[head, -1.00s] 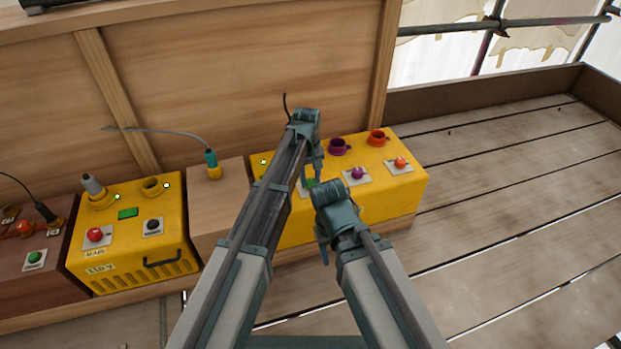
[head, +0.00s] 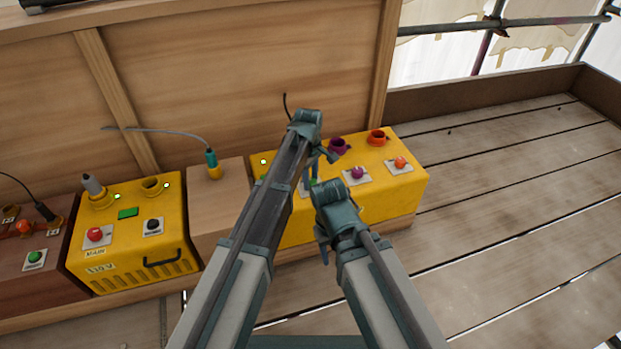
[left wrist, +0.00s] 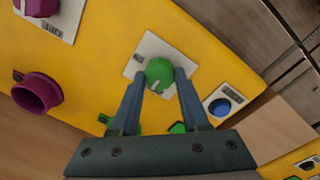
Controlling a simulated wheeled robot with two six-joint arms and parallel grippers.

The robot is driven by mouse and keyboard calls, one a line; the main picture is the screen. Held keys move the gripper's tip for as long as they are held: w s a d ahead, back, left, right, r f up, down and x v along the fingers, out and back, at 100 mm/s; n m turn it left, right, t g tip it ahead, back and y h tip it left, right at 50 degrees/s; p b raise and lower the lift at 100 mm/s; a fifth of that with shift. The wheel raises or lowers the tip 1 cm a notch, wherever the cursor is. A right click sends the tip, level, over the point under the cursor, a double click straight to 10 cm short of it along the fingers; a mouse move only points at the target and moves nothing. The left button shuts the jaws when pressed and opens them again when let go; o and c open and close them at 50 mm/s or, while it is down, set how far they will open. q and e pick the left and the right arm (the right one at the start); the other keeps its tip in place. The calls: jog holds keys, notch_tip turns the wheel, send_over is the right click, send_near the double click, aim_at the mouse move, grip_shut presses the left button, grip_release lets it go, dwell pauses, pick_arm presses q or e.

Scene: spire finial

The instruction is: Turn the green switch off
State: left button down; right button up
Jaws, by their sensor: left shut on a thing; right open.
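The green switch (left wrist: 160,72) is a round green knob on a white plate on the yellow panel (left wrist: 110,50). In the left wrist view it sits between the fingertips of my left gripper (left wrist: 164,80), which is shut on it. A slot mark shows on the knob. In the head view only a bit of green (head: 312,182) shows beneath my left gripper (head: 310,172); my arm hides the rest. My right gripper (head: 322,242) is open and empty in front of the yellow box (head: 395,205).
A blue button (left wrist: 220,106) is beside the switch. Another yellow box (head: 130,260) stands left.

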dwell(0.4)
pick_arm(q)
jog(key=shift+c, duration=2)
grip_release()
jog(key=shift+r, duration=0.1)
notch_tip(320, 180, up, 14)
jog(key=p, duration=1.3)
jog(key=shift+s+a+f+p, duration=0.2)
jog(key=shift+s+p, duration=0.05)
jog(key=shift+p, duration=0.15)
